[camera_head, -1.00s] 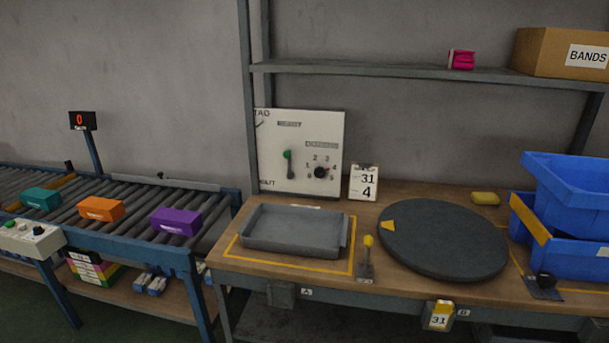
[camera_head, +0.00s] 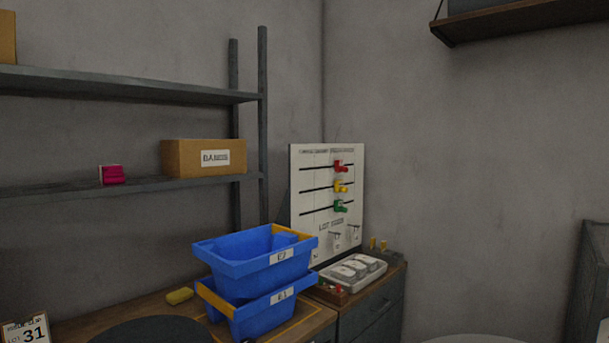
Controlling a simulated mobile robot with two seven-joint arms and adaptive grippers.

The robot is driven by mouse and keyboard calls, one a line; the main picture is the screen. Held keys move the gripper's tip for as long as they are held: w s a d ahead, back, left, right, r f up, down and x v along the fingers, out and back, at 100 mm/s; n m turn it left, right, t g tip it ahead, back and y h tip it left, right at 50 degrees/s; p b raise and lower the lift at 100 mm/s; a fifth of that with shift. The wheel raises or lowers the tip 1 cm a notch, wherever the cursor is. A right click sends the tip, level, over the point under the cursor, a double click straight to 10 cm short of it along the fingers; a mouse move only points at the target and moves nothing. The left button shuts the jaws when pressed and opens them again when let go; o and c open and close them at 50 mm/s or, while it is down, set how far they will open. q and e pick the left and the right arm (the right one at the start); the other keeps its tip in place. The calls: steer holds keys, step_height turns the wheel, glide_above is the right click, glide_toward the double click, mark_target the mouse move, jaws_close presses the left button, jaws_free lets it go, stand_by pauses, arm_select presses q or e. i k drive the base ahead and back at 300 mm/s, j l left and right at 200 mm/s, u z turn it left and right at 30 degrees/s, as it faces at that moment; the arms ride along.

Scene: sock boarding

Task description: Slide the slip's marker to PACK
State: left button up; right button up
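A white slip card (camera_head: 24,334) reading "LOT 31" shows at the bottom left corner, cut off by the frame edge. Its small top line is blurred, and no marker or PACK label can be made out on it. A white board (camera_head: 306,166) stands in the corner at the back of the bench. It carries a red slider (camera_head: 340,166), a yellow slider (camera_head: 341,187) and a green slider (camera_head: 340,206) on horizontal slots, all right of the middle. Its heading is too blurred to read. Neither of my grippers is in view.
Two stacked blue bins (camera_head: 262,268) stand on the bench before the board. A grey tray (camera_head: 375,271) with pale items sits right of them. A yellow block (camera_head: 180,295) and a dark round turntable (camera_head: 150,331) lie left. A BANDS box (camera_head: 178,158) is on the shelf.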

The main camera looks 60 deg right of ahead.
mark_target(339, 164)
steer(key=z, duration=2.15)
